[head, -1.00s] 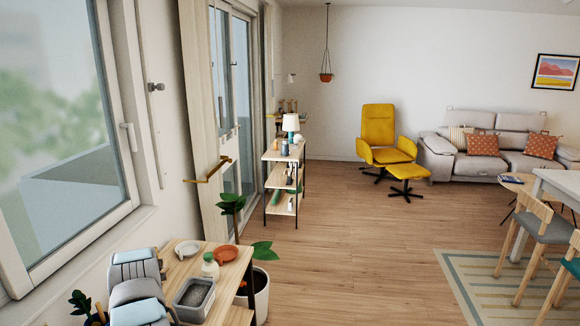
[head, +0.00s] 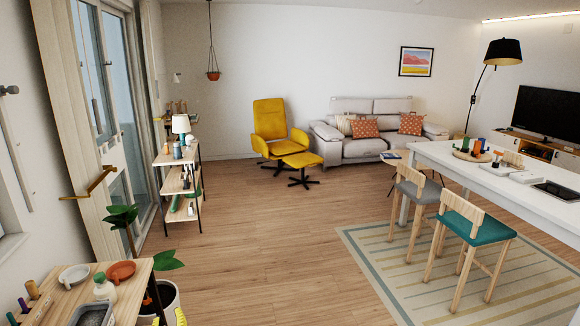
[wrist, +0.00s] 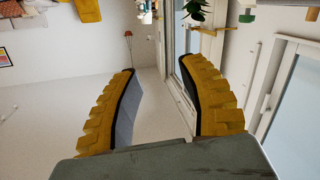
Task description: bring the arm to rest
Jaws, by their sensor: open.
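My gripper (wrist: 159,68) shows in the wrist view with its two yellow ribbed fingers spread wide apart. Nothing is between them, and only the pale wall and window frame show beyond. In the head view, small yellow bits at the bottom edge beside the plant pot look like its fingertips. The rest of my arm is out of that view.
A wooden shelf (head: 136,273) with dishes, a bottle and a grey tub stands at lower left, next to a potted plant (head: 166,297). A second shelf (head: 171,187) stands by the glass door. A white island (head: 470,178) with stools is at right. The middle floor is clear.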

